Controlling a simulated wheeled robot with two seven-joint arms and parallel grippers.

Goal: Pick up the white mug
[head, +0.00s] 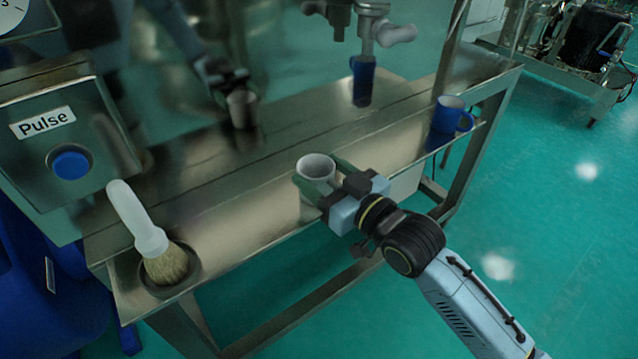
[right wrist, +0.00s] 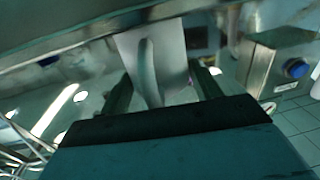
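The white mug (head: 316,168) stands upright on the steel ledge, near its front edge. My right gripper (head: 320,172) reaches in from the right and front, with one finger on each side of the mug. In the right wrist view the mug (right wrist: 154,62) is between the two fingers (right wrist: 162,92), its handle facing the camera. A narrow gap shows between the mug and the right-hand finger, so the gripper looks open around it. The fingers hide part of the mug's lower side in the head view. My left gripper is not in view.
A blue mug (head: 451,116) stands at the ledge's right end. A brush (head: 148,232) sits in a round holder at the left, below the Pulse button box (head: 62,150). The steel panel behind reflects the mugs and gripper. A valve (head: 372,25) hangs above.

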